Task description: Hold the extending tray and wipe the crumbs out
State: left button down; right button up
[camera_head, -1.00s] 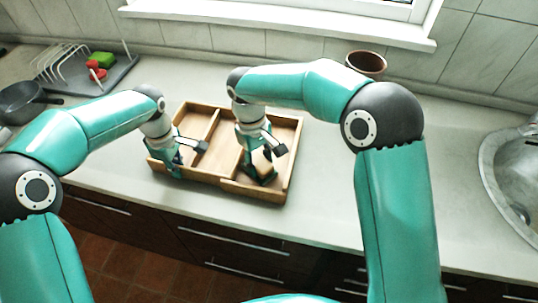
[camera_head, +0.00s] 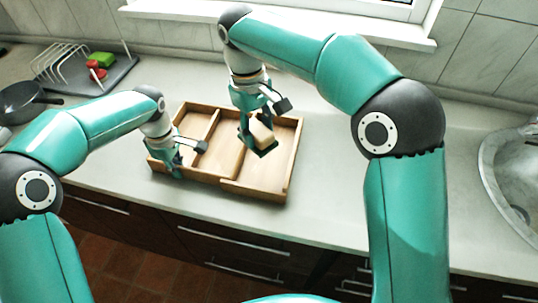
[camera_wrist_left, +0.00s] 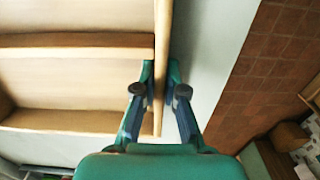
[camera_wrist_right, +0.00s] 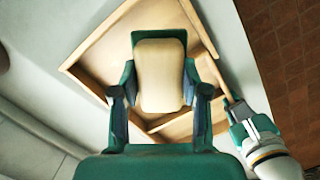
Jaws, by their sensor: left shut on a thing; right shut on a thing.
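The extending tray (camera_head: 233,186) is a wooden tray with compartments on the counter; it also shows in the right wrist view (camera_wrist_right: 88,50). My left gripper (camera_head: 172,165) is shut on the tray's front wall near its left end; in the left wrist view (camera_wrist_left: 160,92) its fingers stand on both sides of the thin wall (camera_wrist_left: 163,40). My right gripper (camera_head: 258,143) is shut on a beige block-like wiper (camera_wrist_right: 160,75) and holds it above the tray's right part. I cannot make out crumbs in these views.
A dish rack (camera_head: 62,66) with a green sponge (camera_head: 103,59) and red items stands at the back left, near a dark pan (camera_head: 22,101). A round metal sink (camera_head: 492,165) is at the right. The counter right of the tray is clear.

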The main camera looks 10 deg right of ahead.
jog(key=shift+r, duration=0.35)
jog(key=d, duration=1)
dwell(0.4)
jog(key=a, duration=1)
jog(key=shift+f, duration=5.05)
jog(key=shift+f, duration=1.5)
